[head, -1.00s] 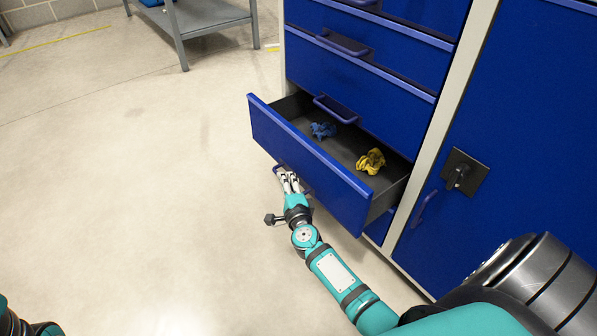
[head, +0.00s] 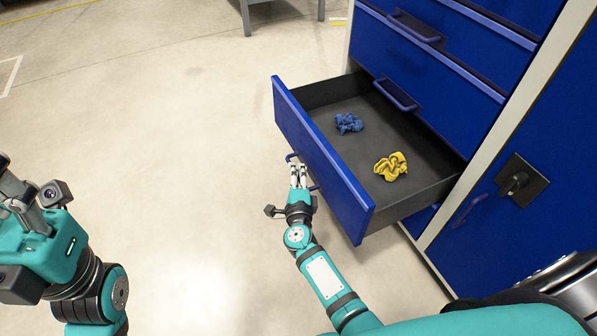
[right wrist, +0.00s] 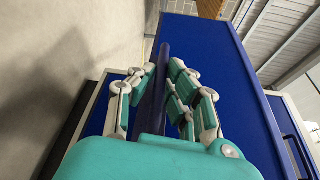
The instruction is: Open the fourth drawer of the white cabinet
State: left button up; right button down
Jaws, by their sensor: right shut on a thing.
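The cabinet (head: 433,72) has a pale frame and blue drawer fronts. One low drawer (head: 312,157) is pulled well out, and a blue crumpled cloth (head: 349,123) and a yellow one (head: 391,166) lie in it. My right gripper (head: 297,168) is at the drawer's front, shut on its handle (head: 291,157). The right wrist view shows the fingers on both sides of the handle bar (right wrist: 161,75). My left arm is at the left edge of the head view; its fingertips are not clearly seen.
A blue door (head: 540,150) with a black latch (head: 520,182) is right of the drawers. Closed drawers with handles are above the open one. A grey metal table (head: 245,15) stands at the back. The floor to the left is clear.

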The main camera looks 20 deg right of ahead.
jog(key=c, duration=1.4)
grip_release()
jog(key=shift+v, duration=4.15)
jog(key=shift+f, duration=0.1)
